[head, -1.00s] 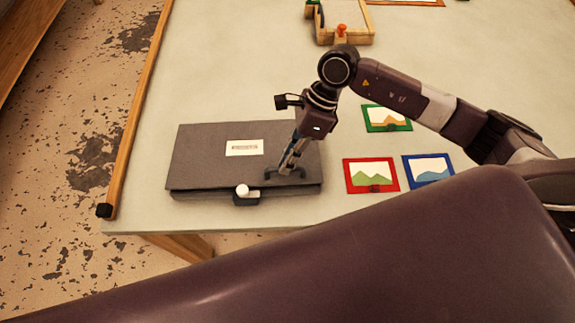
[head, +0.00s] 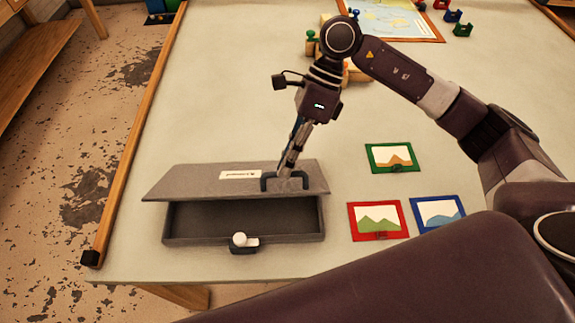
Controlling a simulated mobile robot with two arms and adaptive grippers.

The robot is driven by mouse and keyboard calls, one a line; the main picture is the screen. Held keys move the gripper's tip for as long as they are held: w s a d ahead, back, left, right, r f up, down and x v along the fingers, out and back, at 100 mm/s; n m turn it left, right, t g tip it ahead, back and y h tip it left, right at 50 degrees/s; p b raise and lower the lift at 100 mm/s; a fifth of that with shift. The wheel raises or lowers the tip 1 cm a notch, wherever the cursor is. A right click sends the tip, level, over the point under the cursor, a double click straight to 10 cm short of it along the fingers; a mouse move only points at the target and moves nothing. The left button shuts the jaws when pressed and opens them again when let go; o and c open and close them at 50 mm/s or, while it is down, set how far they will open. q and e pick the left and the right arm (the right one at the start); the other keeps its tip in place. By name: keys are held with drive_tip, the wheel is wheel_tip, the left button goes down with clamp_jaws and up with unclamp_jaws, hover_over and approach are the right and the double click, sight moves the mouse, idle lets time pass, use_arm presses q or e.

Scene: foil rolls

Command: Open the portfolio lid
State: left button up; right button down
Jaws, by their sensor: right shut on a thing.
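The grey portfolio (head: 180,241) lies near the table's front left corner. Its lid (head: 200,183) is raised and tilted, with the front edge up and the dark inside showing below it. The lid carries a white label (head: 240,175) and a dark handle (head: 264,181) on its right part. My right gripper (head: 287,176) is shut on the lid handle. A latch with a white knob (head: 239,240) sits at the middle of the portfolio's front wall. My left gripper is not in view.
Green (head: 391,157), red (head: 378,220) and blue (head: 437,213) framed pictures lie to the right of the portfolio. A wooden-framed map (head: 385,20) and small coloured pieces stand at the back. The table left of the pictures and behind the portfolio is mostly clear.

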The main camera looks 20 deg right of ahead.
drive_tip(key=shift+w+d+f, duration=0.15)
drive_tip(key=shift+w, duration=0.15)
drive_tip(key=c, duration=2.1)
unclamp_jaws()
drive_tip(key=shift+w+f, duration=0.1)
drive_tip(key=shift+o, duration=0.4)
drive_tip(key=shift+w+f, duration=0.1)
drive_tip(key=shift+w, duration=0.15)
drive_tip(key=shift+s, duration=0.2)
drive_tip(key=v, duration=1.2)
drive_tip(key=shift+s, duration=0.1)
